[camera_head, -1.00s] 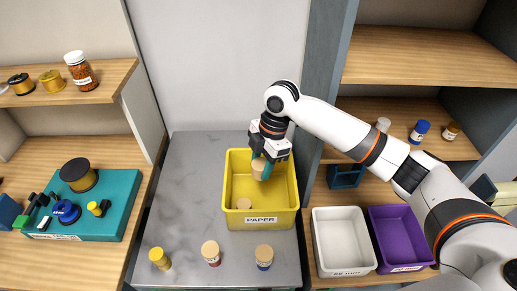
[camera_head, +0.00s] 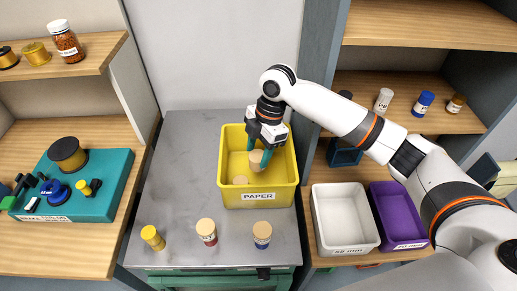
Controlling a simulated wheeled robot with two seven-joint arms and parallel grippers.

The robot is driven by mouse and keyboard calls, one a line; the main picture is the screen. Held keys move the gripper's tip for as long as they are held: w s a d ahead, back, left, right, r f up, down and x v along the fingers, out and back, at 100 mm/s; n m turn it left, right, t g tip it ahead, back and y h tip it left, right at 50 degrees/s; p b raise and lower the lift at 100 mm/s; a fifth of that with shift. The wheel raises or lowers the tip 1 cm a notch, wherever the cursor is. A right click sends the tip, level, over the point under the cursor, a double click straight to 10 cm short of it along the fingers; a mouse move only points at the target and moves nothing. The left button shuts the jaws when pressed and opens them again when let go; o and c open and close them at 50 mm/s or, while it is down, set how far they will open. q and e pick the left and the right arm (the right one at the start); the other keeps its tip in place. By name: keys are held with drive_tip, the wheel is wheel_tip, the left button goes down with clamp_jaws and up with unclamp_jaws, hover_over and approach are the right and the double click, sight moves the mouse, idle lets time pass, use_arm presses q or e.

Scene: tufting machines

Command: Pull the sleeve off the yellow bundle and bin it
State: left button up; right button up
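The yellow bundle (camera_head: 153,238) stands on the grey worktop at the front left, with its yellow top showing. My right gripper (camera_head: 259,157) points down inside the yellow bin (camera_head: 258,197) labelled PAPER. A tan, round-topped sleeve (camera_head: 256,161) is between its teal fingertips and appears held; the contact is partly hidden. Another tan round piece (camera_head: 240,180) lies on the bin floor to the left. My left gripper is not in view.
Two tan-topped bundles, one red-banded (camera_head: 206,231) and one blue-banded (camera_head: 262,234), stand right of the yellow one. White (camera_head: 345,246) and purple (camera_head: 405,240) trays are at the right. The worktop's middle is clear.

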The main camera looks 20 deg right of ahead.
drive_tip(key=shift+o, duration=1.2)
drive_tip(key=b+v, duration=0.2)
drive_tip(key=v, duration=1)
